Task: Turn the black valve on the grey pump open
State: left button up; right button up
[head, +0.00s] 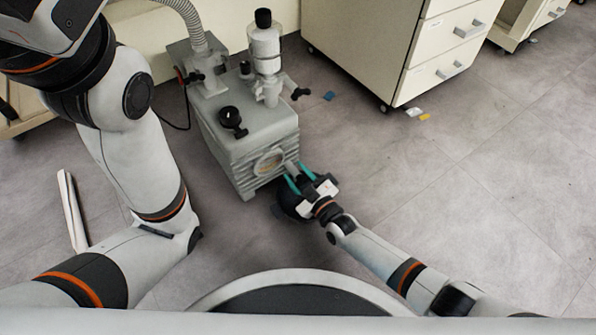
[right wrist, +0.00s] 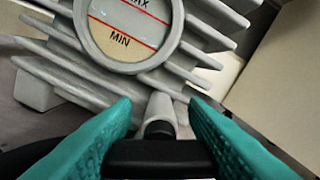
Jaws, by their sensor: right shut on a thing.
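The grey pump (head: 250,135) stands on the floor at the upper middle of the head view, with a round sight glass (head: 269,162) on its front. The right wrist view shows this glass (right wrist: 130,30) close up, marked MIN with red lines. Below it, a short grey spout (right wrist: 160,108) carries the black valve (right wrist: 155,157), a bar lying crosswise in the picture. My right gripper (head: 300,177) is at the pump's lower front; its teal fingers (right wrist: 160,110) are shut on the black valve. In the head view the valve is mostly hidden. My left gripper is out of view.
A ribbed hose (head: 188,20) rises behind. A cream drawer cabinet (head: 400,50) stands right of the pump. The floor at right is mostly clear.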

dwell(0.3)
jog(key=o, duration=1)
jog(key=shift+s+d, duration=0.2)
jog(key=shift+s, duration=0.05)
jog(key=p+v, duration=0.6)
jog(key=v, duration=0.4)
jog(key=shift+s+r+p, duration=0.1)
jog(key=shift+s+p, duration=0.05)
jog(key=shift+p, duration=0.2)
jog(key=shift+s+d, duration=0.4)
jog(key=shift+s, duration=0.05)
